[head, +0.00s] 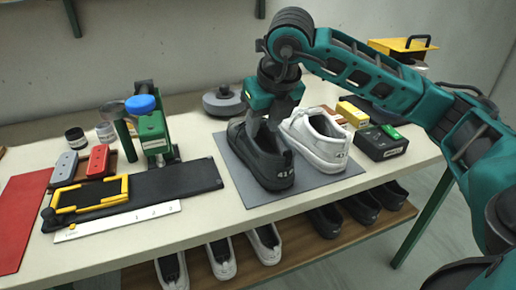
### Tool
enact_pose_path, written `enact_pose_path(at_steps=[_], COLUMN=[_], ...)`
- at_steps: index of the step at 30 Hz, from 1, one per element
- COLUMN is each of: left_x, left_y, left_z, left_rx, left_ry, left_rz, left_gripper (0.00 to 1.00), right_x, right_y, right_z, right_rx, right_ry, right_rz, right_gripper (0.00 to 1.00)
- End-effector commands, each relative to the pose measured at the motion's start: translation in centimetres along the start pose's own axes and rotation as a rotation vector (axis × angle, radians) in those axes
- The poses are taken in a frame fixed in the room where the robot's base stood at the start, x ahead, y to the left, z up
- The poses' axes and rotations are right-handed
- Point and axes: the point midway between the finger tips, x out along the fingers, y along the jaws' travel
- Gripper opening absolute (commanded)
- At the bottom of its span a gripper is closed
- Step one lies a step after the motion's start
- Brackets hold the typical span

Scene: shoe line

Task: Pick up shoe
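A black shoe (270,169) and a white shoe (316,141) stand side by side on a grey mat (247,191) on the table. Both heels face the front and carry a number. My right gripper (262,127) points down at the black shoe, with its fingers at the shoe's opening. The fingertips are partly hidden by the shoe, so I cannot tell whether they are open or closed on it. My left gripper is not in view.
A black box (381,143) and a yellow block (352,113) lie right of the mat. A green device (153,135), a ruler (118,220) and a red mat (22,215) lie left. More shoes (222,258) stand on the lower shelf.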

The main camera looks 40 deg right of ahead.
Motion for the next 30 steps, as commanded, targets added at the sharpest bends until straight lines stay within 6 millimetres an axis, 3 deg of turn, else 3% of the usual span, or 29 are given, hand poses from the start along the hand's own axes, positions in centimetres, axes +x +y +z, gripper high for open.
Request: enact_pose_path(at_steps=[3,11,19,30], left_x=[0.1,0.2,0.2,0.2], left_y=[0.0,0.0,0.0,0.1], left_z=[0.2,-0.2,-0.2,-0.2], left_rx=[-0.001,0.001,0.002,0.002], left_ry=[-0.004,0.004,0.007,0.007], left_rz=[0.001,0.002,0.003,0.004], left_gripper=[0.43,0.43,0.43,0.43], right_x=[2.3,4.5,8.3,9.2], right_y=[0.1,0.2,0.7,0.7], right_z=[-0.1,0.0,-0.1,-0.1], right_rx=[0.000,-0.002,-0.001,-0.001], right_ry=[0.004,0.001,0.003,0.000], right_rz=[0.001,0.002,0.002,0.003], right_gripper=[0.39,0.39,0.39,0.38])
